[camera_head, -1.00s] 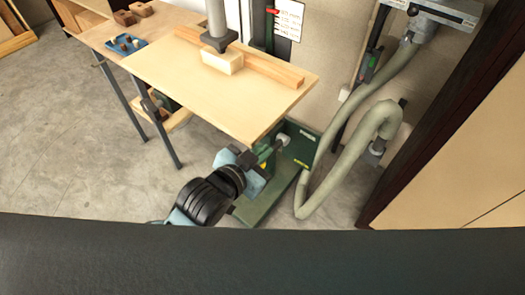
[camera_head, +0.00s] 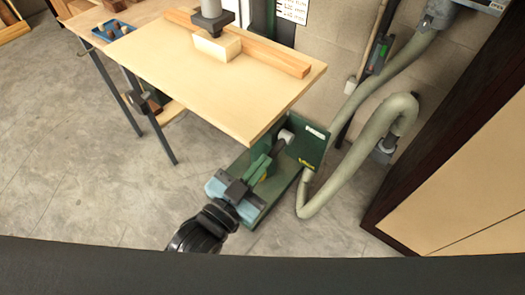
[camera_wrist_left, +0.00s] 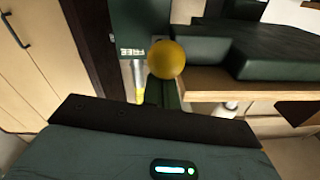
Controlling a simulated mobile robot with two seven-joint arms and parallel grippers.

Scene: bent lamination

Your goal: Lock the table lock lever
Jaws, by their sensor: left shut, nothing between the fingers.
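A lever with a round yellow knob (camera_wrist_left: 166,59) shows in the left wrist view, beside a dark green plate (camera_wrist_left: 140,30) lettered FREE. A pale rod (camera_wrist_left: 139,82) stands just left of the knob. In the head view the green machine base (camera_head: 313,146) is under the table's front corner, with a dark rod and grey end (camera_head: 286,136) at its plate. My right gripper is out of view.
The wooden table (camera_head: 215,75) carries a fence (camera_head: 270,56) and a block (camera_head: 217,46) under the spindle. A grey hose (camera_head: 345,170) curves to the right of the base. A cabinet (camera_head: 465,180) is far right. The floor at left is open.

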